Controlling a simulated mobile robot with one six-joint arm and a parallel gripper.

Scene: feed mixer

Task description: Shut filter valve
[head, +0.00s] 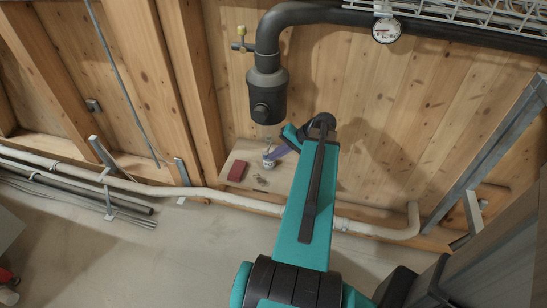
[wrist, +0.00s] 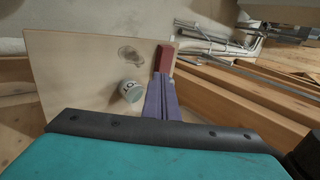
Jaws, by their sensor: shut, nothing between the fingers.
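A small valve with a brass-yellow top (head: 241,33) sits on a short side stub at the left of the black pipe's bend, above the dark filter housing (head: 267,95). Which way its handle is set is too small to tell. My gripper (head: 270,158) has purple fingers and is below the filter housing, close to a small white cup on the wooden shelf, well away from the valve. In the wrist view the fingers (wrist: 161,78) lie together, shut and empty, pointing toward the shelf. The valve is not in the wrist view.
The wooden shelf (head: 240,150) holds a red block (head: 237,170), a white cup (wrist: 131,91) and a small grey patch. A pressure gauge (head: 387,30) hangs on the black pipe (head: 330,15). A pale pipe (head: 150,188) runs low along the timber wall.

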